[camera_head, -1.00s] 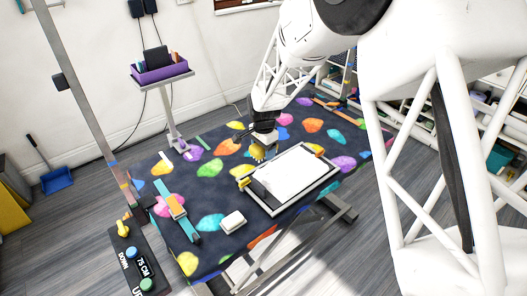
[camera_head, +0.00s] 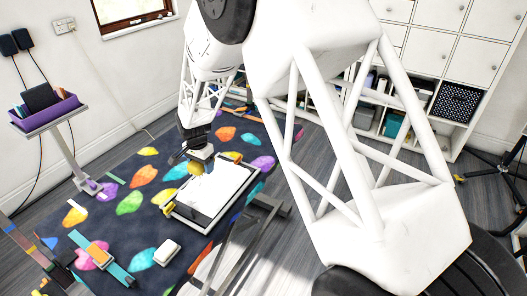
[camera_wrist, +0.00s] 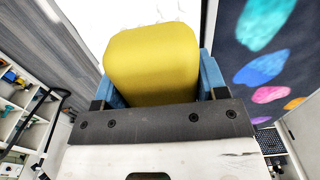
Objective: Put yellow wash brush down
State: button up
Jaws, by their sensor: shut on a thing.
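The yellow wash brush (camera_wrist: 152,65) is between the blue fingers of my gripper (camera_wrist: 155,80) in the wrist view, and the gripper is shut on it. Its yellow back faces the camera, and its underside is hidden. In the head view my gripper (camera_head: 197,160) and the brush (camera_head: 195,169) are over the left far part of the white tray (camera_head: 207,227) with a dark rim. I cannot tell whether the brush touches the tray.
The tray lies on a dark table (camera_head: 118,228) with coloured patches. A small white block (camera_head: 167,252) and a blue strap with an orange part (camera_head: 98,251) lie nearer. A purple bin (camera_head: 46,112) stands on a post at the left. Patterned table surface is clear left of the tray.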

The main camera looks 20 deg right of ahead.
jog(key=d+f, duration=0.1)
jog(key=d, duration=0.4)
jog(key=w+d, duration=0.1)
jog(key=d, duration=0.4)
jog(key=w+d+f, duration=0.1)
jog(key=d, duration=0.4)
jog(key=shift+f, duration=0.35)
jog(key=d+f, duration=0.2)
jog(key=d, duration=1)
jog(key=shift+s, duration=0.25)
jog(key=shift+w+f, duration=0.1)
send_over(265, 150)
jog(key=shift+w+f, duration=0.1)
jog(key=shift+f, duration=0.65)
jog(key=shift+f, duration=1.75)
jog(key=shift+f, duration=0.15)
jog(key=o, duration=0.8)
jog(key=shift+o, duration=0.2)
